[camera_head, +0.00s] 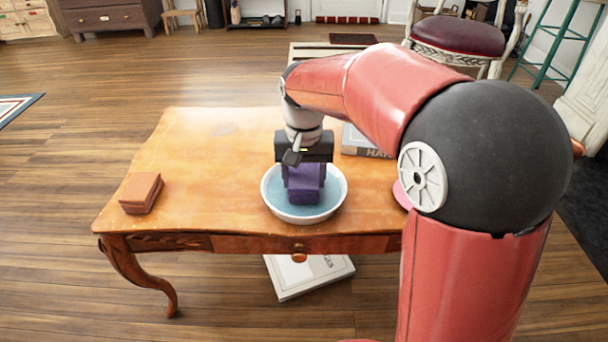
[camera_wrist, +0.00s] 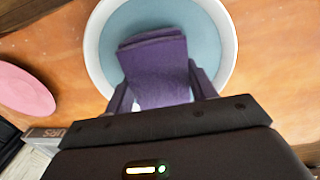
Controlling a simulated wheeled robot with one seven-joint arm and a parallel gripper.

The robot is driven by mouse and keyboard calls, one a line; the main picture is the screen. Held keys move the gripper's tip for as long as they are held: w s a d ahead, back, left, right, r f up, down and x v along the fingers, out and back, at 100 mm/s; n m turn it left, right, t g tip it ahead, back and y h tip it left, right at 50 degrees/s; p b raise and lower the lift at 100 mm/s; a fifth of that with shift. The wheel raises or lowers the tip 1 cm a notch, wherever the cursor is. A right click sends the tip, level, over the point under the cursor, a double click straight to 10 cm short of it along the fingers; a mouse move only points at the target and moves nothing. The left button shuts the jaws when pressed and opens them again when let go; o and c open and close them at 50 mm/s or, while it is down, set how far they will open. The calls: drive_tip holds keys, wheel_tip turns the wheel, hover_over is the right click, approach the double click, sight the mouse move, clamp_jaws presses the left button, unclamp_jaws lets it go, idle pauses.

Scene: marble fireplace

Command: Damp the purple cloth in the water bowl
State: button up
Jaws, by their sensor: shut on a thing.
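The purple cloth (camera_head: 304,190) is a folded block held between the fingers of my gripper (camera_head: 304,174). In the head view it sits inside the outline of the white water bowl (camera_head: 268,205), which holds blue water and stands near the table's front edge. In the wrist view the cloth (camera_wrist: 157,72) lies between the two dark fingers of my gripper (camera_wrist: 158,85), over the bowl (camera_wrist: 231,40). Blue water shows around the cloth. I cannot tell exactly how deep its lower end is.
A grey book (camera_head: 360,142) lies behind the bowl at right, partly behind my arm. A pink plate (camera_wrist: 25,90) is beside the bowl. A white book (camera_head: 310,277) lies below the table. The table's left half is mostly clear.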

sight(304, 174)
drive_tip(key=shift+f, duration=0.6)
idle(1.5)
drive_tip(key=shift+r, duration=0.1)
wheel_tip(304, 174, up, 7)
drive_tip(key=p, duration=0.6)
idle(0.8)
